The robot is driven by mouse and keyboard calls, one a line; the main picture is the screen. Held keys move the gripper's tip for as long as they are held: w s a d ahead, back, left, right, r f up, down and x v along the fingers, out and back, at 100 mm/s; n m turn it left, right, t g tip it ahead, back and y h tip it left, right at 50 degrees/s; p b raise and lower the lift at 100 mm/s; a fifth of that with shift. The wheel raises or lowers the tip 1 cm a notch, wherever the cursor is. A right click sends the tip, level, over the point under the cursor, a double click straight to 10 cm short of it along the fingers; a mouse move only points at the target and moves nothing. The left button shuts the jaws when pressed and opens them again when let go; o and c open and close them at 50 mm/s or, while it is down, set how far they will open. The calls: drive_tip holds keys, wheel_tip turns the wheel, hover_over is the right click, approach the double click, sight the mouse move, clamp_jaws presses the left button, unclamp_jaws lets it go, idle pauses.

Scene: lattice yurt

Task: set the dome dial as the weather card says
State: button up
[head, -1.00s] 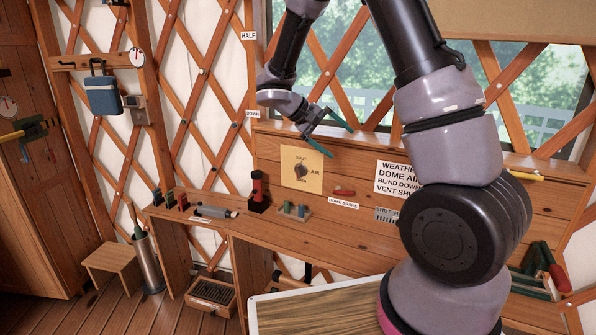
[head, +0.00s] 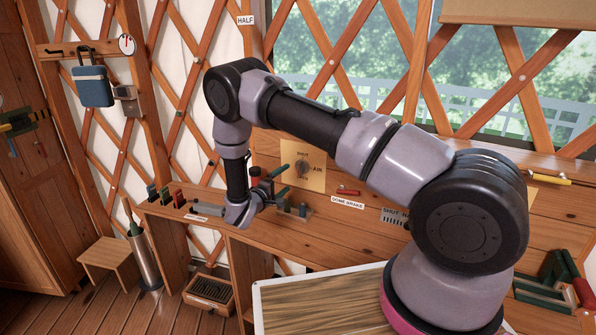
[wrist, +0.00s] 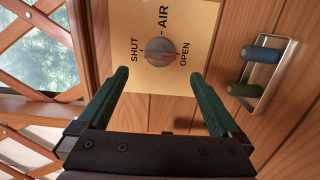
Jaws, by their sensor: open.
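The dome dial is a round grey knob (wrist: 160,52) on a cream plate (wrist: 198,20) marked SHUT, AIR and OPEN. A thin line crosses the knob's face, but I cannot tell which end is its pointer. In the head view the plate (head: 316,183) is on the wooden back panel, partly behind my gripper (head: 284,181). My gripper is open and empty; in the wrist view its green fingers (wrist: 159,78) are spread, with the knob beyond and between their tips, apart from them. My arm hides the weather card in the head view.
A red brake handle (head: 348,192) labelled DOME BRAKE sits right of the plate. A small rack with a blue peg and a green peg (wrist: 243,90) stands close to my right finger in the wrist view. A bench (head: 290,243) runs below.

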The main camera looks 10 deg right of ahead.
sight(300, 168)
drive_tip(key=x, duration=0.9)
drive_tip(key=c, duration=1.3)
drive_tip(key=shift+c, duration=0.2)
drive_tip(key=shift+d+n+t+y, duration=0.15)
drive_tip(key=shift+n+t, duration=0.3)
drive_tip(key=shift+n, duration=4.2)
drive_tip(key=shift+a+n+t+y, duration=0.15)
drive_tip(key=shift+n+t, duration=0.3)
drive_tip(key=shift+n, duration=4.2)
drive_tip(key=shift+d, duration=0.1)
